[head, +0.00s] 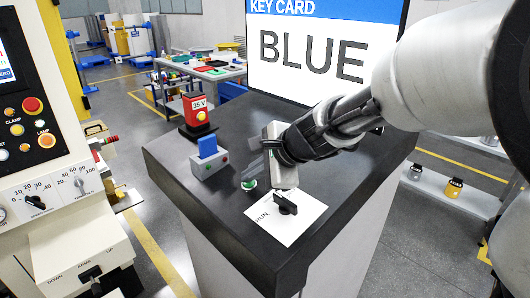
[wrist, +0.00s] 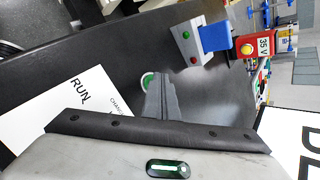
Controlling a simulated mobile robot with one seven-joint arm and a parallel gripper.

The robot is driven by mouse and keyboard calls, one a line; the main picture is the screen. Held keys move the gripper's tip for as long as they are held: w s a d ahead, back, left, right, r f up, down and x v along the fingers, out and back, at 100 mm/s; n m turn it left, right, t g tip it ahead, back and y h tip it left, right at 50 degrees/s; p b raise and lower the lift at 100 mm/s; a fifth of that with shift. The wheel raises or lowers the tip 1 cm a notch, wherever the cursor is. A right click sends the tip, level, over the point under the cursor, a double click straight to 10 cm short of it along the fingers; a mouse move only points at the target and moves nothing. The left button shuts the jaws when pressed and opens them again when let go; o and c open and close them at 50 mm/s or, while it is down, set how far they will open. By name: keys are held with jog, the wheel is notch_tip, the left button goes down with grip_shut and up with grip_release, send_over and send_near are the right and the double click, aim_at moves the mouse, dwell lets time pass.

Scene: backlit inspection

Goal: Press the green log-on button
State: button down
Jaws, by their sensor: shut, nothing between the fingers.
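A round green button with a pale rim (head: 249,184) is set in the dark desk top. It also shows in the wrist view (wrist: 147,80), partly covered by my fingers. My gripper (head: 254,170) is shut and empty, its grey fingers pointing down at the desk right by this button. In the wrist view the fingertips (wrist: 160,77) overlap the button's right edge; I cannot tell whether they touch it. A grey box (head: 207,165) behind it holds a blue card (head: 207,146) and has a small red and a small green spot on its side. No label on the round button is readable.
A white sheet reading RUN (head: 298,219) with a black knob (head: 285,204) lies close in front of my gripper. A red device marked 35 V (head: 197,110) stands farther back. A screen (head: 318,50) reads KEY CARD BLUE. A machine panel (head: 40,130) stands left.

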jog(key=shift+s+r+p, duration=0.1)
jog(key=shift+r+p, duration=0.4)
jog(key=shift+r, duration=0.2)
jog(key=r+p, duration=0.4)
jog(key=r, duration=0.1)
jog(key=shift+s+a+p, duration=0.3)
dwell(0.4)
